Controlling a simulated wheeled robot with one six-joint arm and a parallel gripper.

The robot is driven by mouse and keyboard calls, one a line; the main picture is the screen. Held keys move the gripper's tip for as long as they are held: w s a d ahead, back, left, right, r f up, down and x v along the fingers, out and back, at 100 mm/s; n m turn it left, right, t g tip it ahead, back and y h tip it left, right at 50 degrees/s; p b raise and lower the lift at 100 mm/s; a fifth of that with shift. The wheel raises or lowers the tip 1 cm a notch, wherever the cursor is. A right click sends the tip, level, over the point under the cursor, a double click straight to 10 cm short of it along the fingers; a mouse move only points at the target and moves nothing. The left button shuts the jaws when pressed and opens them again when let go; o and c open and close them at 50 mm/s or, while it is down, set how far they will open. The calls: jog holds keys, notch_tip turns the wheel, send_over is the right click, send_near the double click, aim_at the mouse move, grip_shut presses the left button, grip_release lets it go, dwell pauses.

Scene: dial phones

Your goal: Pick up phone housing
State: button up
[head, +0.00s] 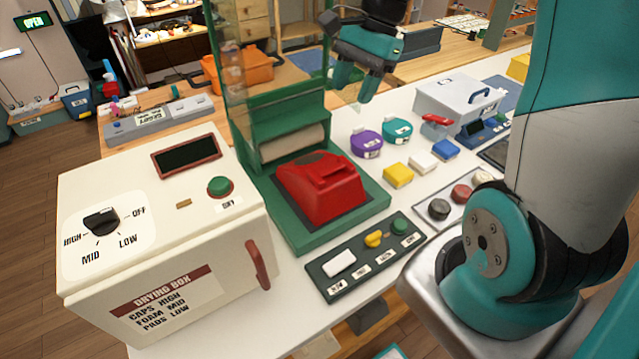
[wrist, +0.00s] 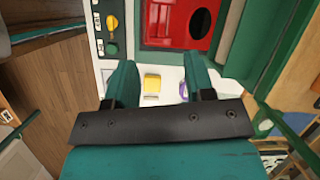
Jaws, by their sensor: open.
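The red phone housing (head: 320,188) sits on the green base of a press-like frame (head: 285,225) in the middle of the head view. In the wrist view the red housing (wrist: 165,38) shows at the top, with a dark round opening in it. My gripper (head: 353,98) is above the table, behind and to the right of the housing in the head view. Its two teal fingers (wrist: 158,80) are apart with nothing between them, and the housing lies beyond their tips. The housing's underside is hidden.
A white drying box (head: 170,250) stands at the left. A dark control panel (head: 365,258) lies in front of the frame.

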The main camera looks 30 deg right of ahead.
jog(key=d+f+m, duration=0.3)
jog(key=d, duration=0.1)
send_near(332, 168)
jog(key=x, duration=0.2)
jog(key=shift+s+d+f+p, duration=0.1)
jog(key=shift+f+p, duration=0.25)
jog(key=shift+a+p+x, duration=0.2)
jog(key=shift+p+x, duration=0.55)
jog(key=shift+x, duration=2.3)
jog(key=shift+r, duration=0.1)
grip_shut()
